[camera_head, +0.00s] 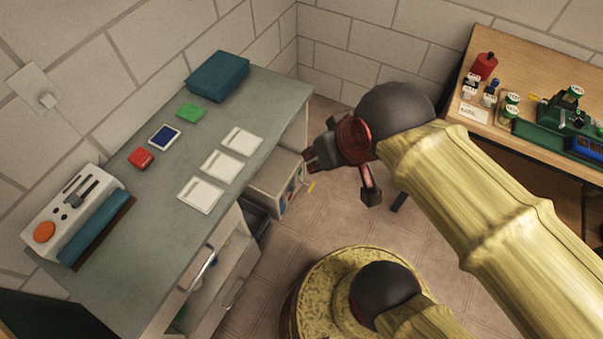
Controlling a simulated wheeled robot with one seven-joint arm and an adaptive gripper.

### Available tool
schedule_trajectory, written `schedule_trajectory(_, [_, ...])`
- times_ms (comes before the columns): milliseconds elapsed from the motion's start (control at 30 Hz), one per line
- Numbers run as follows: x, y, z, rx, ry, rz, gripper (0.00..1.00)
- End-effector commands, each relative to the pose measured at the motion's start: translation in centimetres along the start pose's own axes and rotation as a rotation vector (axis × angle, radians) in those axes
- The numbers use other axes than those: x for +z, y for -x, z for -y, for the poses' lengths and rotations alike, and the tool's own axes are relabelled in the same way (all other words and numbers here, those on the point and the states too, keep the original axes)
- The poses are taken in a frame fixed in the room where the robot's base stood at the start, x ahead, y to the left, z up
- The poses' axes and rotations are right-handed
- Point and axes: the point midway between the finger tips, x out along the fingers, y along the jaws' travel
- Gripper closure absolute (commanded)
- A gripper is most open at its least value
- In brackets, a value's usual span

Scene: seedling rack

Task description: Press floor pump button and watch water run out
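I cannot make out a floor pump button or any running water in the head view. My gripper (310,160) is dark with a red part behind it. It hangs in front of the right end of the grey-green bench, above and beside a pale box (272,192) standing low at that end. The box's right side has small coloured marks and a yellow piece (310,187), too small to identify. The gripper's fingers are small and seen at an angle, so I cannot tell whether they are apart. I see nothing held. My arm hides part of the floor.
The grey-green bench (262,95) holds a panel with an orange knob (44,232), several white cards, a red block (140,157) and a teal box (217,75). A wooden table (530,55) with bottles stands at right. Tiled floor (340,215) lies between them.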

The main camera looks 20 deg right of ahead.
Motion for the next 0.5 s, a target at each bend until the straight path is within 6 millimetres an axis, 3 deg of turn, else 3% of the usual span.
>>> schedule_trajectory(500, [0.0, 0.0, 0.0, 0.0, 0.0, 0.0, 1.0])
